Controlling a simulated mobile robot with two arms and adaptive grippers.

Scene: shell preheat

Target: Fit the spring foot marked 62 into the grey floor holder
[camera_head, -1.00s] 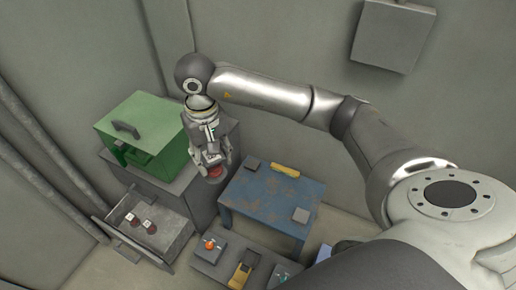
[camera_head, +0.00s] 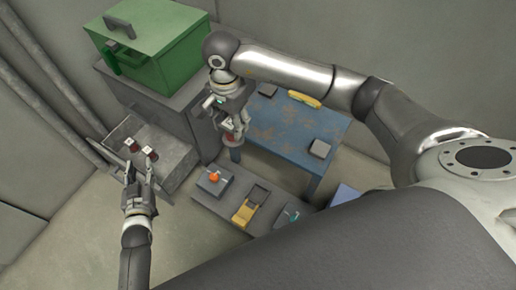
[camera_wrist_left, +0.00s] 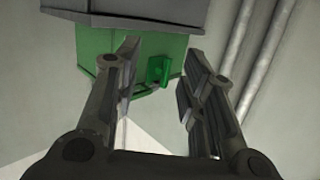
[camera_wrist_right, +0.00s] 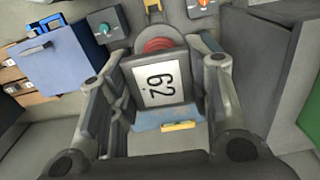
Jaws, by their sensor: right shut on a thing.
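The spring foot marked 62 (camera_wrist_right: 161,83) shows its white label in the right wrist view, with a red coil end beyond it. My right gripper (camera_head: 236,128) is shut on it, and its red end (camera_head: 233,141) points down beside the blue table's left corner. My left gripper (camera_head: 138,172) is open and empty in front of the drawer; its spread fingers also show in the left wrist view (camera_wrist_left: 158,65). A low grey platform (camera_head: 226,203) lies on the floor; I cannot tell which part of it, if any, is the grey floor holder.
The open drawer (camera_head: 172,160) holds two red-and-dark pieces with white tops. A green box (camera_head: 160,45) sits on the grey cabinet. The blue table (camera_head: 285,125) stands right of it. The platform carries an orange-knob box (camera_head: 214,180), a yellow piece (camera_head: 246,212) and a teal-knob box (camera_head: 292,216).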

